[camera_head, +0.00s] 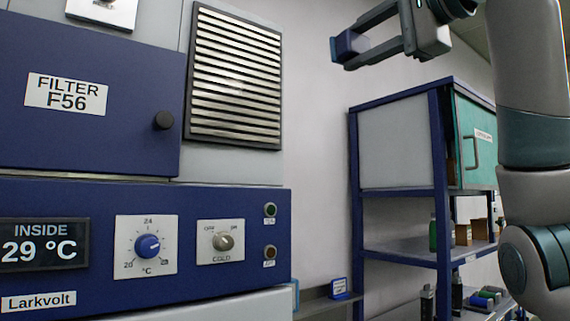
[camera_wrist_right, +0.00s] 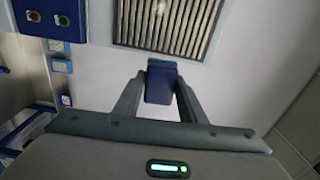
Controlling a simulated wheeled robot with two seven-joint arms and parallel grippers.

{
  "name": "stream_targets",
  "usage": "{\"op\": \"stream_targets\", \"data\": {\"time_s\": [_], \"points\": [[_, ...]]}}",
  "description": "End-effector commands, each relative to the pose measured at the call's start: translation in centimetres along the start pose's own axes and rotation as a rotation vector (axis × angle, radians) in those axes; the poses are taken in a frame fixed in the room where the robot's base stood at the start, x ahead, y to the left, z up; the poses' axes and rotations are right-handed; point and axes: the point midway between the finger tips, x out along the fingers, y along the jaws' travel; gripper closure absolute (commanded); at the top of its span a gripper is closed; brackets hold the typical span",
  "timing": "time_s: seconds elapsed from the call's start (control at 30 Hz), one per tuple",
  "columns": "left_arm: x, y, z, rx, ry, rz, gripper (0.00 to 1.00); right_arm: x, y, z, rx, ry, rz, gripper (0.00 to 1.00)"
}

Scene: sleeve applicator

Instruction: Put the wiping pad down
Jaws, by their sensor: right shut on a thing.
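The wiping pad (camera_head: 346,43) is a small dark blue block at the top of the head view. My right gripper (camera_head: 353,46) is shut on it and holds it in the air, to the right of the louvred grille. In the right wrist view the pad (camera_wrist_right: 160,84) sits between the two grey fingers, with the pale wall or panel behind it. My left gripper is not in view.
A blue and grey cabinet with a louvred grille (camera_head: 236,78), a filter door (camera_head: 95,120) and dials (camera_head: 148,246) fills the left. A blue-framed rack (camera_head: 397,193) with a teal door and bottles stands right. A low ledge (camera_head: 322,303) lies between them.

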Motion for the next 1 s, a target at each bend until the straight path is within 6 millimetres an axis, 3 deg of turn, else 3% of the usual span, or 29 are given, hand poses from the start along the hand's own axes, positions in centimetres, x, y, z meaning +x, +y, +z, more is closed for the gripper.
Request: {"op": "stream_targets", "data": {"time_s": [0.27, 0.6, 1.0], "points": [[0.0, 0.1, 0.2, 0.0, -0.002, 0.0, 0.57, 5.2, 6.0, -3.4, 0.002, 0.044, 0.008, 0.81], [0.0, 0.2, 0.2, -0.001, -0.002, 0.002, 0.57, 12.0, 17.3, -7.9, 0.002, 0.124, 0.011, 0.81], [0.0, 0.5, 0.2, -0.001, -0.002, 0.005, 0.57, 16.3, 31.6, -11.0, 0.001, 0.217, 0.015, 0.81]]}}
